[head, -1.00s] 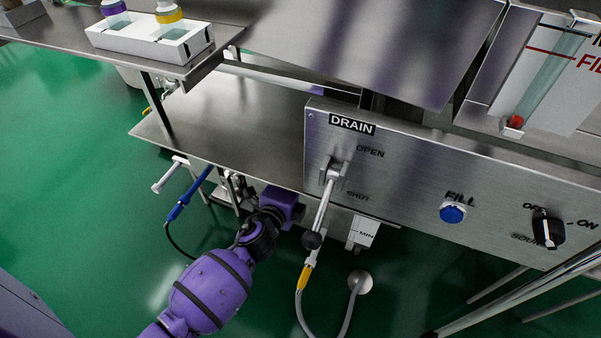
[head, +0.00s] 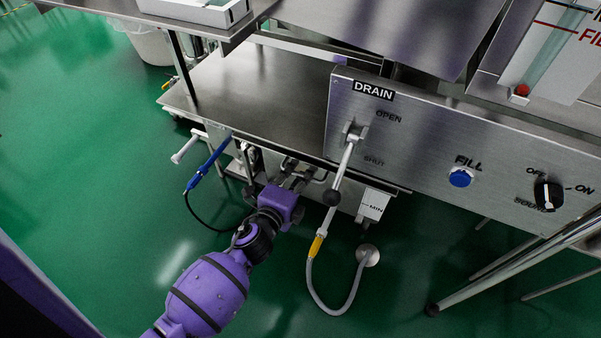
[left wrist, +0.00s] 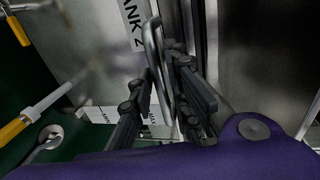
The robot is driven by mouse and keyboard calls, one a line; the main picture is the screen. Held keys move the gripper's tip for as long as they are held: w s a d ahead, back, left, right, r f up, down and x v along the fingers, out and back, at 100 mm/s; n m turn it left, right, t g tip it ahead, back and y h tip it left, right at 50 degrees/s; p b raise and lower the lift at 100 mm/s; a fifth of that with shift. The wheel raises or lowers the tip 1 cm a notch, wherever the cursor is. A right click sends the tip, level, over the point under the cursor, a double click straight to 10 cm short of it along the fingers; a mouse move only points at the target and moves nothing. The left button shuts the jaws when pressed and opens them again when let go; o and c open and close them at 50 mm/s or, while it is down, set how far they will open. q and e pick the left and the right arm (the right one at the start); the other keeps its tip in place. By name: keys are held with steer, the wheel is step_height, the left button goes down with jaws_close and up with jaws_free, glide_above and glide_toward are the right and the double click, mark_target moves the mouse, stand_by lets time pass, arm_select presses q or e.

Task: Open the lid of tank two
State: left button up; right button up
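The left wrist view shows a metal loop handle (left wrist: 154,48) on a steel panel beside a white "TANK 2" label (left wrist: 135,28). My left gripper (left wrist: 165,85) has its dark fingers apart, one on each side of the handle. I cannot tell whether either finger touches it. In the head view my left gripper (head: 294,176) reaches under the front edge of the steel shelf, left of the drain lever. The tank two lid and its handle are hard to make out there, partly hidden by the shelf and gripper. My right gripper is not in view.
The drain lever (head: 342,172) hangs from the control panel (head: 430,140) close to the right of my gripper. A grey hose (head: 318,290) with a yellow end hangs below. The steel shelf (head: 250,100) lies above my gripper. Green floor is open at left.

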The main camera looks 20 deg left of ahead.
arm_select(q)
steer(key=shift+o, duration=0.5)
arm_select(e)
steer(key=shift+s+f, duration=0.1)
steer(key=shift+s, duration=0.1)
arm_select(q)
steer(key=v, duration=1.2)
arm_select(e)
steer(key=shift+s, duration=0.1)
